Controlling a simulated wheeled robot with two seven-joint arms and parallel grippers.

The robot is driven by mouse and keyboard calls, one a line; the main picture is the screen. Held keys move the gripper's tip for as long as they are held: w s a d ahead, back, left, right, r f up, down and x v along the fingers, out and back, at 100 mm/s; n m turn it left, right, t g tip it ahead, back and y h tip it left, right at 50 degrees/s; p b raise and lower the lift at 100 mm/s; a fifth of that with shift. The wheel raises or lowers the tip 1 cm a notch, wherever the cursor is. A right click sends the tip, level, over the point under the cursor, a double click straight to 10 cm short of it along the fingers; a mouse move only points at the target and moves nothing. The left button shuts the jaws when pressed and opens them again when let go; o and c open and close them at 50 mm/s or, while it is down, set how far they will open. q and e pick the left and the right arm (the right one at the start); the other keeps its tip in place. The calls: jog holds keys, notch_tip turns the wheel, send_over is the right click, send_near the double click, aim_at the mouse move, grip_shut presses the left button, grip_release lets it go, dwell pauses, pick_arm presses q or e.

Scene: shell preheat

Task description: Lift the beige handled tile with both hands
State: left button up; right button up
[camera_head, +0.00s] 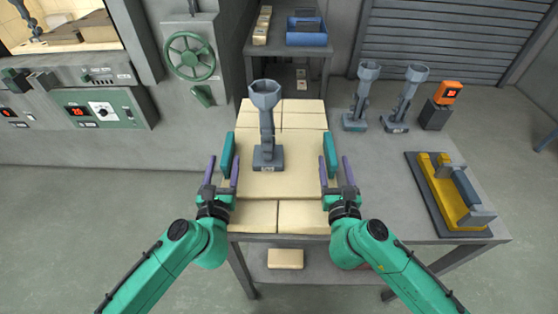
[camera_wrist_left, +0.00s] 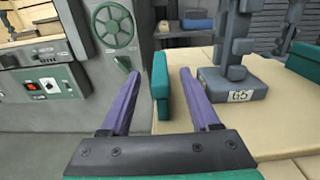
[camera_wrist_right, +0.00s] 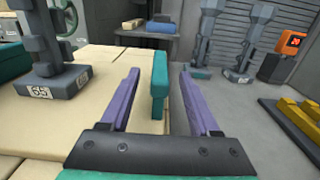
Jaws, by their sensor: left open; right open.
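The beige tile (camera_head: 298,180) lies flat among other beige blocks on the bench. It has a teal handle on its left side (camera_head: 228,152) and another on its right side (camera_head: 330,153). A grey stand with a funnel-shaped top (camera_head: 267,128) stands upright on the tile. My left gripper (camera_head: 222,170) is open, with the left handle (camera_wrist_left: 160,88) appearing between its purple fingers, nearer the right one. My right gripper (camera_head: 335,170) is open, with the right handle (camera_wrist_right: 159,85) appearing between its fingers. I see a gap on both sides of each handle.
Two similar grey stands (camera_head: 362,95) and (camera_head: 404,98) and an orange-topped device (camera_head: 447,93) stand at the back right. A yellow part lies on a dark tray (camera_head: 417,180) at the right. A blue bin (camera_head: 306,38) is on a shelf behind. A control panel (camera_head: 103,110) is at the left.

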aim_at(227, 147)
pick_arm(q)
jog(key=w, duration=0.6)
jog(key=shift+w+f, duration=0.1)
pick_arm(e)
jog(key=w, duration=0.6)
jog(key=shift+w+f, duration=0.1)
pick_arm(q)
grip_shut()
pick_arm(e)
grip_shut()
